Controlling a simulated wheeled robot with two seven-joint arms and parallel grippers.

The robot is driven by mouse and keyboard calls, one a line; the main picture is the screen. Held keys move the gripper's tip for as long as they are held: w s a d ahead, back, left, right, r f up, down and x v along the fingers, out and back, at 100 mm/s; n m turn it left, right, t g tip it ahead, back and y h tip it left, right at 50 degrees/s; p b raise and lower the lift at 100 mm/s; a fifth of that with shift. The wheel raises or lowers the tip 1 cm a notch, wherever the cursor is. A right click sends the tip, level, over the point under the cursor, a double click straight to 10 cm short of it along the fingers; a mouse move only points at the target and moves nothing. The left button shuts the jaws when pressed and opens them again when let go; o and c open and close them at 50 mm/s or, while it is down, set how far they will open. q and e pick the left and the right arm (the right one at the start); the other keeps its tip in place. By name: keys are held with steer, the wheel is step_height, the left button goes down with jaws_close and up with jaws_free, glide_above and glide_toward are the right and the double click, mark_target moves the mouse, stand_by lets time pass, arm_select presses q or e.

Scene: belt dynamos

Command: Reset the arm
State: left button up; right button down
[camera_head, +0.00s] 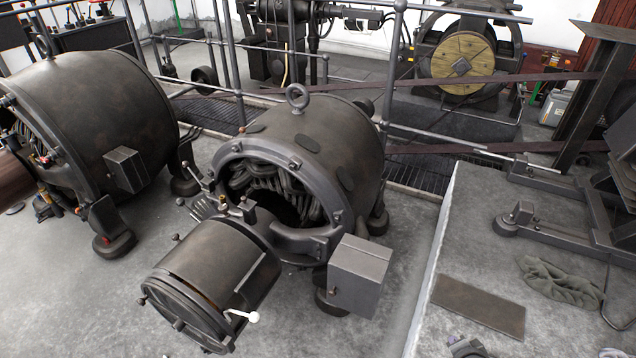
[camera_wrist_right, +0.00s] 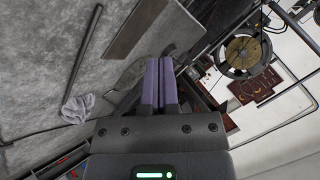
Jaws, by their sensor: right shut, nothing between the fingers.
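My left gripper is not in the head view. The middle dynamo (camera_head: 310,150) has a ring on top and a drum (camera_head: 215,280) in front. A second dynamo (camera_head: 95,120) stands at the left.
A flat dark plate (camera_head: 478,306) and a crumpled dark cloth (camera_head: 560,282) lie on the raised grey floor at right. Railings and a machine with a yellow wheel (camera_head: 462,62) stand behind. A metal stand (camera_head: 560,225) is at right.

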steer(key=s+d+r+n+h, duration=0.1)
steer(key=s+d+r+h, duration=0.15)
steer(key=d, duration=0.65)
steer(key=s+d+r+n+h, duration=0.15)
steer(key=d+r, duration=0.25)
steer(key=d, duration=0.6)
steer(key=s+a+f+n+g, duration=0.1)
steer(key=s+f+n+g, duration=0.25)
steer(key=s, duration=0.65)
steer(key=s+f+n+g, duration=0.2)
steer(key=s+f+n, duration=0.25)
steer(key=s, duration=0.55)
steer(key=s+a+f+n+g, duration=0.1)
steer(key=s+f+n+g, duration=0.3)
steer(key=s, duration=0.6)
steer(key=s+a+f+y, duration=0.2)
steer(key=s+a, duration=0.1)
steer(key=a, duration=0.9)
steer(key=s+a+f+n+y+p, duration=0.1)
steer(key=s+a+f+y, duration=0.2)
steer(key=a, duration=1)
steer(key=shift+s, duration=0.15)
steer(key=shift+f, duration=0.1)
